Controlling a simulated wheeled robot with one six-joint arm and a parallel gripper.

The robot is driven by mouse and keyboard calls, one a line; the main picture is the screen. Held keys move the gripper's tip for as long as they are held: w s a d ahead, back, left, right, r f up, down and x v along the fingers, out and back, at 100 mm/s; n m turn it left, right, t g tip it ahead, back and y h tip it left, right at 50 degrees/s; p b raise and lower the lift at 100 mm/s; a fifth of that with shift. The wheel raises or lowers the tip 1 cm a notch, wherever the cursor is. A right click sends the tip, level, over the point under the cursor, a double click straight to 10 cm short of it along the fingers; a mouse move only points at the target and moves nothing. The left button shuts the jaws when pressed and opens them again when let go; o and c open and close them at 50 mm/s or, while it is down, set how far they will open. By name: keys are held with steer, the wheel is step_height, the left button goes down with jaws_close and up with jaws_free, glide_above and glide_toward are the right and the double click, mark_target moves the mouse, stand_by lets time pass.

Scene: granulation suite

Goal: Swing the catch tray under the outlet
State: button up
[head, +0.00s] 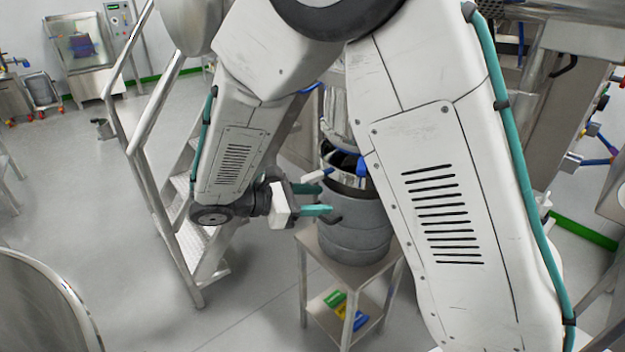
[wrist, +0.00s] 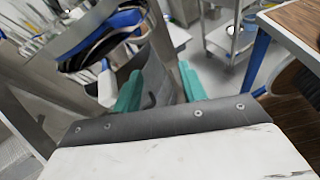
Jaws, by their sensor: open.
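My gripper (head: 322,199) is open, its teal fingers pointing right, close to the left side of a grey drum (head: 350,240). In the wrist view the drum's grey wall (wrist: 154,78) shows beyond and between the teal fingers. A small dark handle (wrist: 150,99) also appears between them, apart from the fingers as far as I can tell. A metal outlet pipe with a pale sleeve (head: 336,122) comes down above the drum, partly hidden by my arm. A blue band (wrist: 100,38) shows at upper left of the wrist view. I cannot make out a separate catch tray.
Metal steps with handrails (head: 160,215) stand left of my gripper. A round steel vessel (head: 40,310) is at lower left. Floor between is clear.

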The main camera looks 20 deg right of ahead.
mark_target(313, 179)
steer(key=w+a+n+t+h, duration=0.3)
steer(key=w+a+n+t, duration=0.1)
steer(key=w+n, duration=0.15)
steer(key=shift+m, duration=0.35)
steer(key=x, duration=0.7)
steer(key=shift+w+d+f, duration=0.1)
steer(key=shift+w+f, duration=0.2)
steer(key=shift+f, duration=0.05)
jaws_close()
